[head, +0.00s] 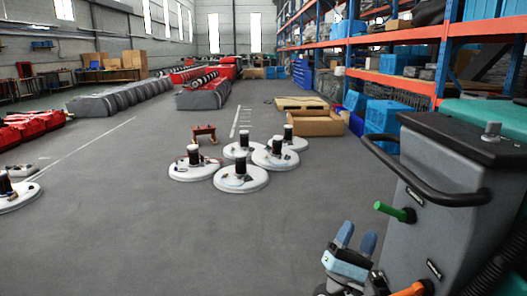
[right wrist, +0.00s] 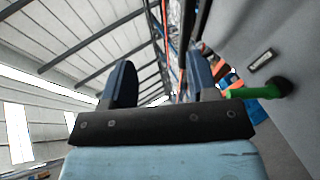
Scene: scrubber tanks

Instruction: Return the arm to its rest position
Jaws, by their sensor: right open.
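My right gripper (head: 357,236) is at the lower right of the head view, in front of the grey scrubber tank (head: 436,165). Its two blue fingers point up and stand apart, with nothing between them. In the right wrist view the fingers (right wrist: 162,78) are also spread and empty. A green handle (head: 394,212) sticks out from the tank's side, above and to the right of the gripper and apart from it. The handle (right wrist: 255,92) shows to the right of the fingers in the right wrist view. My left gripper is not in view.
A black curved bar (head: 430,190) juts from the tank. Several white round discs with black hubs (head: 240,178) lie on the floor ahead.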

